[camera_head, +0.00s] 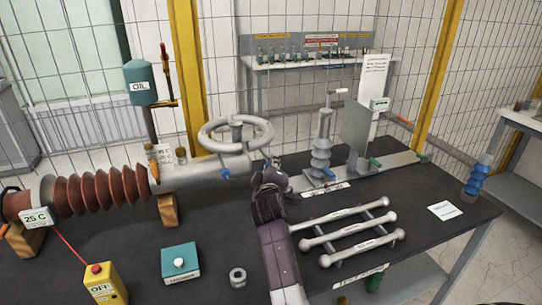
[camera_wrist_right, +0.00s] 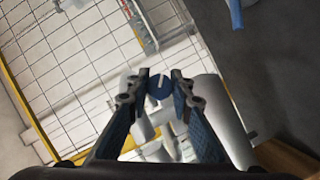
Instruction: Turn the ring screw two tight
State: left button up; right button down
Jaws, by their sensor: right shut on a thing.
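My right gripper (camera_head: 270,163) is at the right end of the grey pipe (camera_head: 205,172), below the handwheel (camera_head: 236,133). In the right wrist view my fingers (camera_wrist_right: 159,90) are closed on a small round blue screw head (camera_wrist_right: 158,84) with a light slot across it. I take it for a ring screw, but no number shows. The gripper hides this screw in the head view. Another blue screw (camera_head: 225,173) sits on the pipe to the left of the gripper. My left gripper is out of view.
A ribbed brown bushing (camera_head: 95,190) lies at the left of the dark table. A rack of grey rods (camera_head: 345,232), a teal box (camera_head: 180,262), a yellow OFF box (camera_head: 103,285) and a nut (camera_head: 237,277) are in front.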

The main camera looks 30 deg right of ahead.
jog(key=m+y+p, duration=0.1)
jog(key=m+p, duration=0.1)
jog(key=m+y+p, duration=0.1)
jog(key=p, duration=0.2)
jog(key=shift+r+m+p, duration=0.2)
jog(key=shift+m+p, duration=0.15)
jog(key=shift+m, duration=0.05)
jog(key=shift+f+m+g+y+p, duration=0.3)
jog(key=shift+m+y+p, duration=0.45)
jog(key=shift+p, duration=0.25)
jog(key=c, duration=1.7)
grip_release()
